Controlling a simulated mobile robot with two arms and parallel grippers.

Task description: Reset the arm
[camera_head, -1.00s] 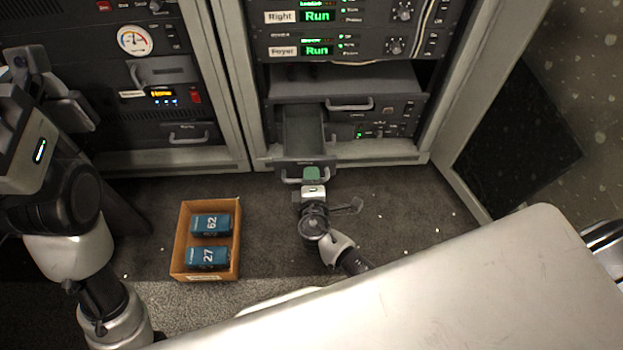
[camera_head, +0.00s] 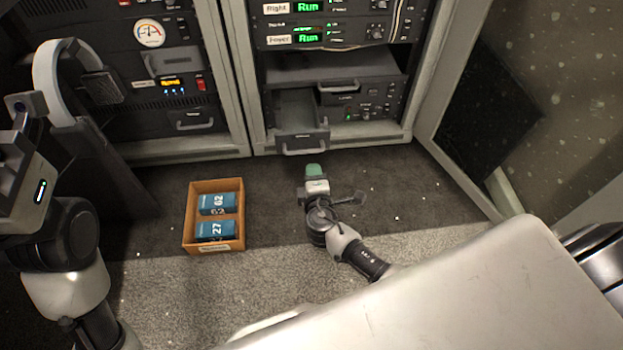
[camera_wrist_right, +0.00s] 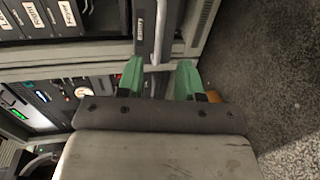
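My right gripper (camera_head: 315,171) is over the dark floor just in front of the open drawer (camera_head: 302,143) in the right rack. In the right wrist view its two green fingers (camera_wrist_right: 160,78) stand apart with nothing held between them. The silver drawer handle (camera_wrist_right: 163,35) shows just beyond the fingertips, apart from them. The drawer is pulled out and its visible inside looks empty. My left gripper (camera_head: 82,85) is at the left, in front of the left rack. Its fingertips are unclear.
An open cardboard box (camera_head: 190,230) with two blue blocks (camera_head: 218,204), marked 62 and 27, stands on the floor left of my right arm. An open rack door (camera_head: 455,165) stands at the right. Floor between box and right gripper is clear.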

